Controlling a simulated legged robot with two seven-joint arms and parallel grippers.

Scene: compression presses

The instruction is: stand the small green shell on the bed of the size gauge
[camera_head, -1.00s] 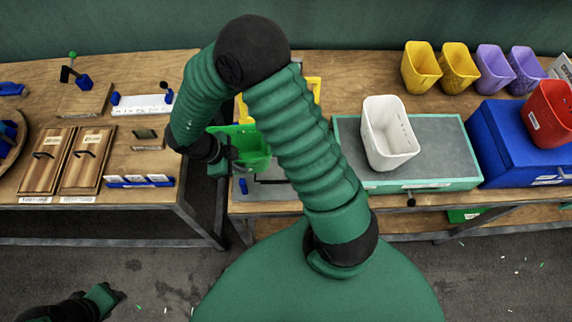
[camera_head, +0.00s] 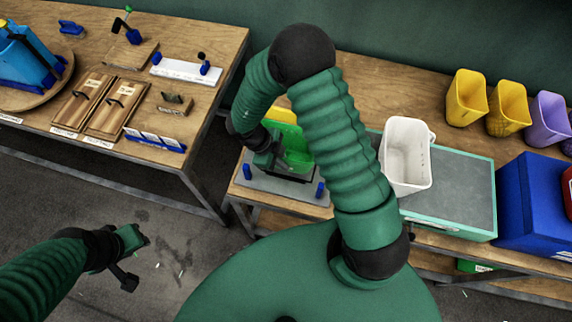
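The small green shell (camera_head: 297,148) is at the middle of the head view, above a grey plate. My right gripper (camera_head: 272,152) is at its left side and looks shut on its wall; my arm hides part of the shell. What looks like the size gauge is a white marked strip (camera_head: 184,70) with two blue blocks, at the back of the left table, well left of the shell. Its bed looks empty. My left gripper (camera_head: 130,258) hangs low at the left over the floor, its parts apart, and looks open and empty.
The grey plate (camera_head: 262,188) has blue posts and something yellow behind. A white shell (camera_head: 405,160) stands on a green-edged box (camera_head: 460,190). Yellow shells (camera_head: 466,98) and a purple one (camera_head: 548,118) stand right. Wooden boards (camera_head: 82,102) lie before the gauge. A gap separates the tables.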

